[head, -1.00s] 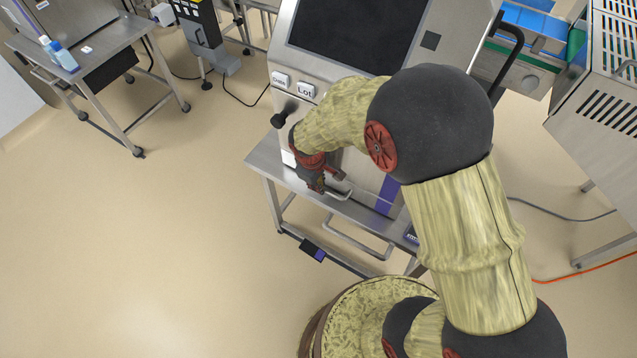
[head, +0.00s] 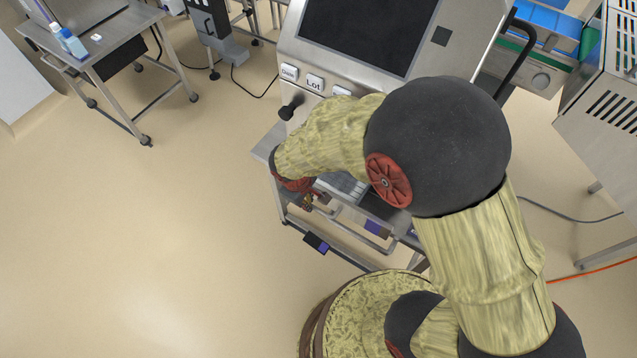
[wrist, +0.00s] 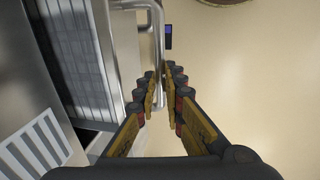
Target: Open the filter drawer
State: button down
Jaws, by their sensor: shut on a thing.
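The filter drawer (head: 343,186) stands pulled out from the lower front of the tray sealer (head: 325,70). Its light ribbed inside shows in the head view beside my arm. In the wrist view the drawer (wrist: 116,60) is at the left, with a pleated grey filter (wrist: 75,40) in it. My gripper (wrist: 163,86) is closed around the bent metal drawer handle (wrist: 154,60). In the head view my gripper (head: 310,202) is at the drawer's front, partly hidden by my wrist. My arm covers much of the drawer and the machine's lower front.
A steel table (head: 120,55) with bottles is at the upper left. A slatted metal machine (head: 610,110) is at the right. The beige floor at left is clear.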

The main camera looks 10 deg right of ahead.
jog(key=s+a, duration=0.7)
jog(key=c, duration=1.9)
grip_release()
jog(key=r, duration=0.4)
jog(key=s+a+r, duration=0.1)
jog(key=r, duration=0.6)
jog(key=shift+s+a+r, duration=0.3)
jog(key=shift+r, duration=0.1)
